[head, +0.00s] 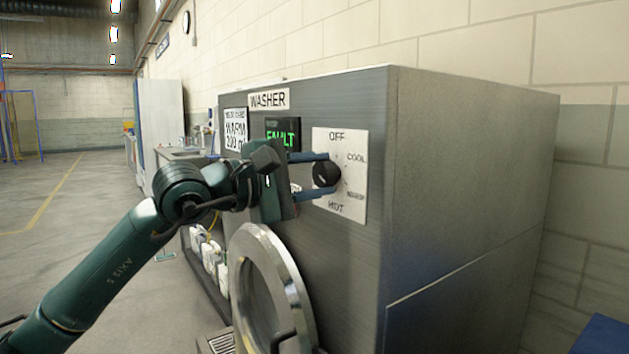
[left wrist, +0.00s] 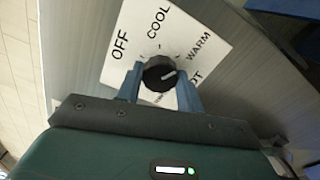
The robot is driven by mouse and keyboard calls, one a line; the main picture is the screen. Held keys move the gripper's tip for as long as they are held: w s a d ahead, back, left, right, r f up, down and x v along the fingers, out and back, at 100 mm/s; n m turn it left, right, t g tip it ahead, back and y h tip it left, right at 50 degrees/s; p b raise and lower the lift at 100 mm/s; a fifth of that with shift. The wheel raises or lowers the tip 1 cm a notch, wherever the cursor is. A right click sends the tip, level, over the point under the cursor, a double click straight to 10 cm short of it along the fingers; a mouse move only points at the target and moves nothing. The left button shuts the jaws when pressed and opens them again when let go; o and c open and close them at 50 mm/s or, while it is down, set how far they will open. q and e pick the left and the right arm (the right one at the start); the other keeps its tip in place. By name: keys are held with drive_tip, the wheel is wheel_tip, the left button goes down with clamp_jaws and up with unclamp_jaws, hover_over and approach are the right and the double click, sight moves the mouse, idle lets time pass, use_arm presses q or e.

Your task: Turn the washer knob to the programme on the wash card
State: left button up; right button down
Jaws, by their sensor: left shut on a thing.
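The black washer knob (head: 326,173) sits on a white dial plate (head: 356,204) marked OFF, COOL, WARM and HOT on the washer's front. My left gripper (head: 329,174) is shut on the knob, one blue finger above and one below. In the left wrist view the knob (left wrist: 156,66) is between the fingers (left wrist: 160,76). Its white mark points right, roughly between WARM and HOT; the exact setting is hard to tell. The wash card (head: 236,130) on the washer's left reads WARM, with smaller text below. My right gripper is not in view.
A display (head: 282,133) beside the wash card shows FAULT in green. The washer's round door (head: 244,246) stands open below my left gripper.

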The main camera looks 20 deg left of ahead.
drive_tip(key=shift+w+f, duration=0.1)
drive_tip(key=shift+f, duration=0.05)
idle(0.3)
use_arm(q)
drive_tip(key=o, duration=1)
drive_tip(key=b+v, duration=0.3)
drive_tip(key=v, duration=1)
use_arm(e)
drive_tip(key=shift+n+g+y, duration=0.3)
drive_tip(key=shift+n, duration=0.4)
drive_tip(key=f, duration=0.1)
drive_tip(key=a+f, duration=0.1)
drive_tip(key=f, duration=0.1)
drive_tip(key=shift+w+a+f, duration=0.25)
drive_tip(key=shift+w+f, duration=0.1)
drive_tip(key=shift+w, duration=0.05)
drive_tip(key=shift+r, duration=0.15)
